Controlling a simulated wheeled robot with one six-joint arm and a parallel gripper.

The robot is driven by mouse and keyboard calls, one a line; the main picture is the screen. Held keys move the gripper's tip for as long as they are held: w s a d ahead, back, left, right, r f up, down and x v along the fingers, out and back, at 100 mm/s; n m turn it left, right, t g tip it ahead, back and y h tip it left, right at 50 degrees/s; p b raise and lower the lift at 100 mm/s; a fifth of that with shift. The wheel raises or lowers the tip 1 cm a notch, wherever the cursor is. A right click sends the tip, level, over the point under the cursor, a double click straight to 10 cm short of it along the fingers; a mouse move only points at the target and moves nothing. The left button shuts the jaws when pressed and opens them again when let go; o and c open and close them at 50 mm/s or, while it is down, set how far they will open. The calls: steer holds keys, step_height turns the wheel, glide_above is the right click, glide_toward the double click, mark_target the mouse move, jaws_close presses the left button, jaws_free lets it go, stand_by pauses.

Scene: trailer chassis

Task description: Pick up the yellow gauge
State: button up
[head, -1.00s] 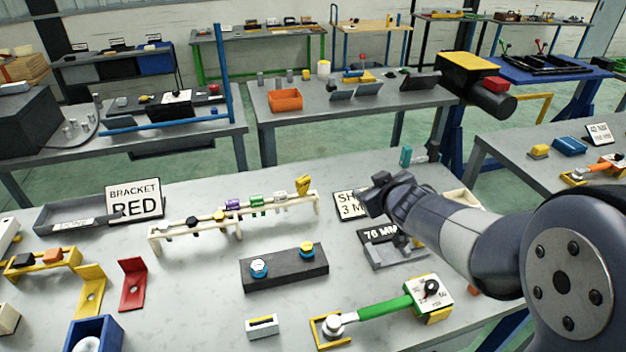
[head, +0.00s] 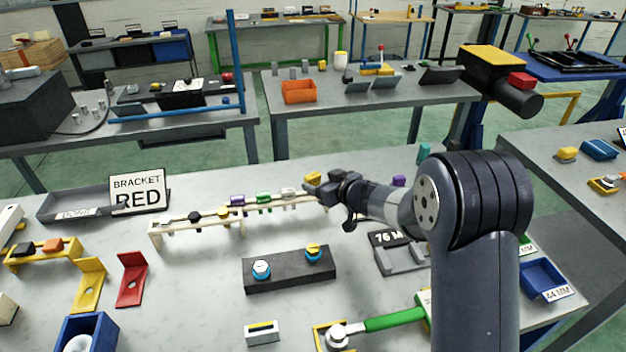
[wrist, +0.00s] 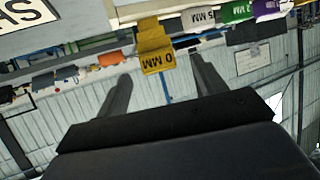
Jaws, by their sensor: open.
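The yellow gauge (head: 312,177) is at the right end of the pale wooden rack (head: 240,213) in the head view. In the wrist view, which looks upside down, the yellow gauge (wrist: 155,46) shows its label ending in "0 MM". It appears between the two finger tips and beyond them. My gripper (head: 318,190) is beside that end of the rack in the head view. In the wrist view my gripper (wrist: 161,68) is open, with its fingers apart and nothing clearly held. I cannot tell whether either finger touches the gauge.
White (head: 288,193), green (head: 264,197) and purple (head: 237,200) gauges stand along the rack, left of the yellow one. A dark block (head: 290,272) with two blue-based knobs lies in front. A "BRACKET RED" sign (head: 137,191) stands left. Bare table lies between the rack and the block.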

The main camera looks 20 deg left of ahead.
mark_target(315, 181)
steer(key=shift+f+p+x, duration=0.1)
steer(key=shift+p+x, duration=0.2)
steer(key=shift+x, duration=1.05)
steer(key=shift+f+p+x, duration=0.15)
steer(key=shift+p+x, duration=0.1)
steer(key=shift+x, duration=1.05)
steer(key=shift+d, duration=0.1)
steer(key=shift+c, duration=0.3)
